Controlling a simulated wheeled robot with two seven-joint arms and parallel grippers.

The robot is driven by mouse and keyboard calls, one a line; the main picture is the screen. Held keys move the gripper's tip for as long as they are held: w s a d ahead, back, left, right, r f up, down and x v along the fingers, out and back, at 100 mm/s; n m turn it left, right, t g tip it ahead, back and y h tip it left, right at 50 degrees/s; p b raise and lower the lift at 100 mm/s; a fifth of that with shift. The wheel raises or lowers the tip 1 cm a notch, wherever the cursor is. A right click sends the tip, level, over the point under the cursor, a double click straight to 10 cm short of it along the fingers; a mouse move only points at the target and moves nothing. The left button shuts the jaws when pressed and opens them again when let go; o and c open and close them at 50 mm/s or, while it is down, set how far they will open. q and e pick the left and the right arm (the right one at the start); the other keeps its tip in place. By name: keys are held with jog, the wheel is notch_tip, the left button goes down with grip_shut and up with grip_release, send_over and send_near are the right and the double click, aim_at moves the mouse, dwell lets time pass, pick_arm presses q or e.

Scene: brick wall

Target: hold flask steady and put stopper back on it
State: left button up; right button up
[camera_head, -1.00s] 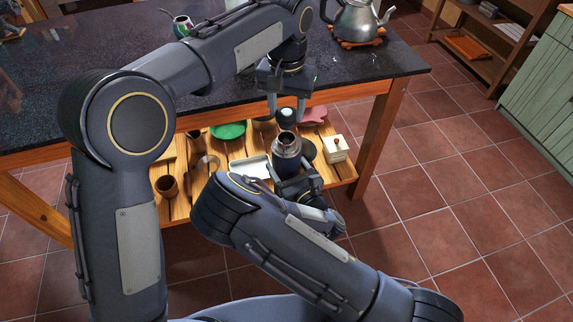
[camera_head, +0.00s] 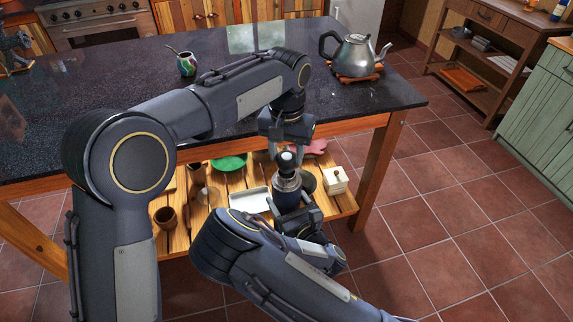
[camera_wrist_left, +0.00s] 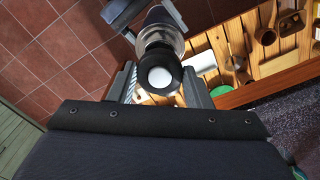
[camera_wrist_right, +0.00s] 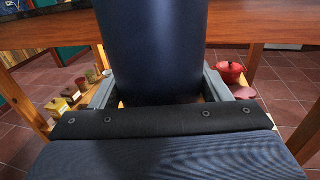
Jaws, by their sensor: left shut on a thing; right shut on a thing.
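The dark blue flask (camera_head: 287,190) with a metal neck stands upright at the table's near side. My right gripper (camera_head: 297,217) is shut around its body, and the dark body fills the middle of the right wrist view (camera_wrist_right: 152,50). My left gripper (camera_head: 286,145) is shut on the stopper (camera_head: 286,160), black with a white top. In the left wrist view the stopper (camera_wrist_left: 160,77) lines up closely with the metal neck (camera_wrist_left: 163,40). I cannot tell whether it is fully seated.
A wooden lower shelf (camera_head: 232,182) behind the flask bears a white tray (camera_head: 250,200), a green dish (camera_head: 228,163), a white box (camera_head: 336,180) and wooden cups. The dark tabletop (camera_head: 130,75) above bears a kettle (camera_head: 354,55). Tiled floor (camera_head: 450,215) at right is clear.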

pick_arm(q)
jog(key=shift+f, duration=0.9)
jog(key=shift+f, duration=0.55)
